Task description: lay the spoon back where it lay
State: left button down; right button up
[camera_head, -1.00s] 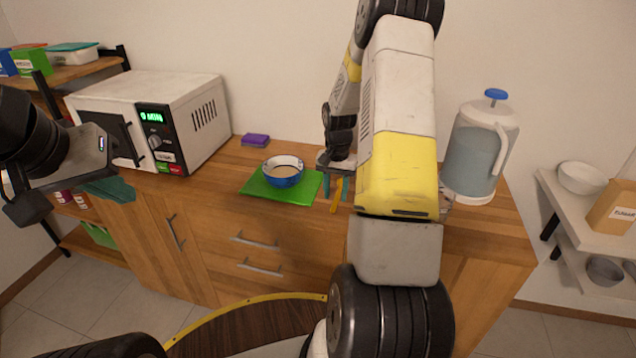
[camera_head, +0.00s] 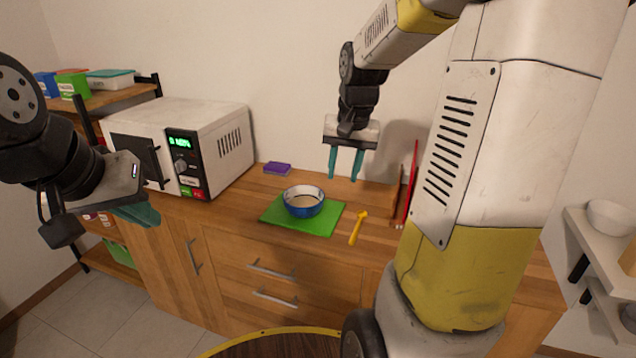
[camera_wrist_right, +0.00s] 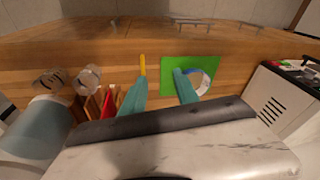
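The yellow spoon (camera_head: 358,228) lies on the wooden counter just right of the green mat (camera_head: 318,228), apart from my grippers. It also shows in the right wrist view (camera_wrist_right: 143,66), beyond the fingertips. My right gripper (camera_head: 345,178) is raised above the back of the counter, with its two teal fingers spread apart and nothing between them. In the right wrist view the fingers (camera_wrist_right: 160,80) are also apart and empty. My left gripper (camera_head: 140,218) is at the left, in front of the microwave; its teal fingers are partly hidden, and I cannot tell their opening.
A blue bowl (camera_head: 304,201) with brown contents stands on the green mat. A purple sponge (camera_head: 277,168) lies behind it. The microwave (camera_head: 185,145) stands at the left. A red board (camera_head: 411,180) stands upright at the right. The pitcher (camera_wrist_right: 35,135) shows in the right wrist view.

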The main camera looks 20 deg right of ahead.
jog(key=s+a+r+n+t+y, duration=0.1)
jog(key=s+a+r+n, duration=0.1)
jog(key=s, duration=0.6)
jog(key=s+a+r+n+t, duration=0.2)
jog(key=s+a+r, duration=0.2)
jog(key=s+a, duration=0.2)
jog(key=shift+s+r+n+t+y, duration=0.15)
jog(key=shift+s+n+t+y, duration=0.2)
jog(key=shift+s, duration=1.05)
jog(key=shift+a, duration=0.1)
